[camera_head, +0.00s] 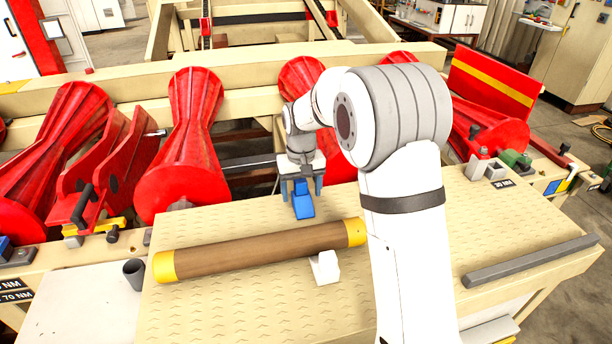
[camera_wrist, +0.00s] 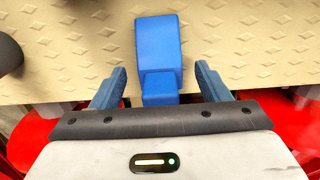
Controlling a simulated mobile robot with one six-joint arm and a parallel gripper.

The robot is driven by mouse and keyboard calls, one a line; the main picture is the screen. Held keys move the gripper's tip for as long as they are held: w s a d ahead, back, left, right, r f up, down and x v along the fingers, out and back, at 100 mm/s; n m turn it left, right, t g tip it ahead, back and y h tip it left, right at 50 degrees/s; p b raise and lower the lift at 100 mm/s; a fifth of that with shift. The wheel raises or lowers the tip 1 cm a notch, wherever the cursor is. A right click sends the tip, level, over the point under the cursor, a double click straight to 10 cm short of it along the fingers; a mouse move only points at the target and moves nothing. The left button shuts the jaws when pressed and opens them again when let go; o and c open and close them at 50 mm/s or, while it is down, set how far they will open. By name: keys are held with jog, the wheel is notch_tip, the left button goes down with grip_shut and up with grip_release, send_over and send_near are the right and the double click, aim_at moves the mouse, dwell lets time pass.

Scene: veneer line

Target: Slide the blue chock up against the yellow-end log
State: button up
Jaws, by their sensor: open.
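The blue chock (camera_head: 303,203) stands on the tread-plate table behind the log, near the table's far edge. The log (camera_head: 262,248) is brown with yellow ends and lies across the table in front of the chock, with a gap between them. My gripper (camera_head: 301,186) points down over the chock. In the wrist view the blue chock (camera_wrist: 159,55) lies between and ahead of the fingers of my gripper (camera_wrist: 161,85). The fingers are open, with a gap on each side of the chock. The log is not clearly seen in the wrist view.
A white chock (camera_head: 325,267) sits against the log's near side. A grey bar (camera_head: 530,261) lies at the table's right. A dark cup (camera_head: 135,273) stands by the log's left end. Red rollers (camera_head: 190,150) line the far side. The table's front left is clear.

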jog(key=shift+f, duration=1.15)
jog(key=shift+c, duration=0.6)
jog(key=c, duration=1)
jog(key=shift+r, duration=0.1)
jog(key=shift+s, duration=0.1)
